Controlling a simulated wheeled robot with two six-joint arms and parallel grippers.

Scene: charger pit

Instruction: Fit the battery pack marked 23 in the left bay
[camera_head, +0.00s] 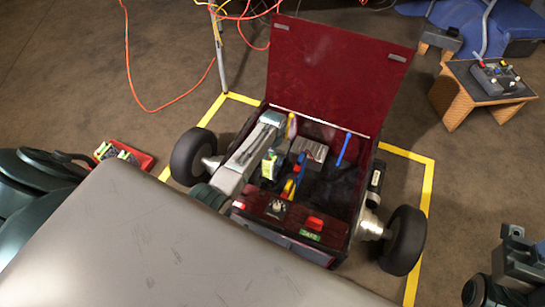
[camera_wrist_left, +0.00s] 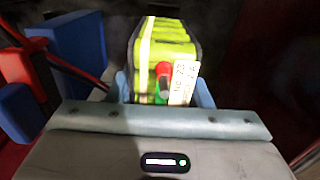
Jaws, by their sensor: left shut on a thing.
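A yellow-green battery pack (camera_wrist_left: 165,45) with a white label reading 23 and a red and a green mark fills the middle of the left wrist view. My left gripper (camera_wrist_left: 164,92) is shut on it, with a pale blue finger on each side. In the head view the pack (camera_head: 268,166) is inside the open dark red compartment (camera_head: 330,235), on its left side. The floor under the pack and the bay edges are dark or hidden, so I cannot tell whether it touches the bottom.
The red lid (camera_head: 335,70) stands open behind the compartment. A blue rod (camera_head: 344,150) and a yellow-blue lever (camera_head: 289,187) are inside. A red tray (camera_head: 146,161) with green items lies on the floor left. A wooden stand (camera_head: 452,106) is at right.

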